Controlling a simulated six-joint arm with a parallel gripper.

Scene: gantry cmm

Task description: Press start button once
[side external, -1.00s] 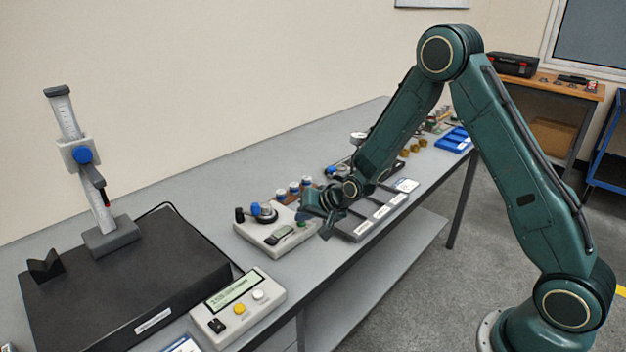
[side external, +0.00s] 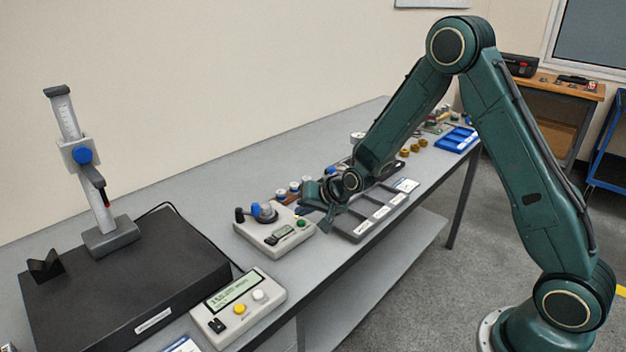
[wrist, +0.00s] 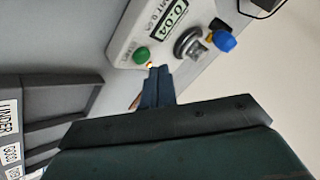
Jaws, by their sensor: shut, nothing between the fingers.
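A green button (side external: 301,222) sits on the right corner of a pale instrument box (side external: 262,242) on the bench. In the wrist view the green button (wrist: 142,55) lies beside a small display on the box (wrist: 122,42). Small lettering by it is too small to read for sure. My gripper (side external: 327,228) is just right of the box in the side view. In the wrist view my gripper (wrist: 159,70) is shut and empty, its dark fingertips close to the button, with a visible gap. The tips' height above the box cannot be told.
The box carries a blue-topped dial fixture (side external: 264,212). A compartment tray (side external: 362,226) lies to its right. A control box (side external: 238,306) with yellow and white buttons and a height gauge (side external: 102,205) on a dark plate (side external: 120,285) stand to the left.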

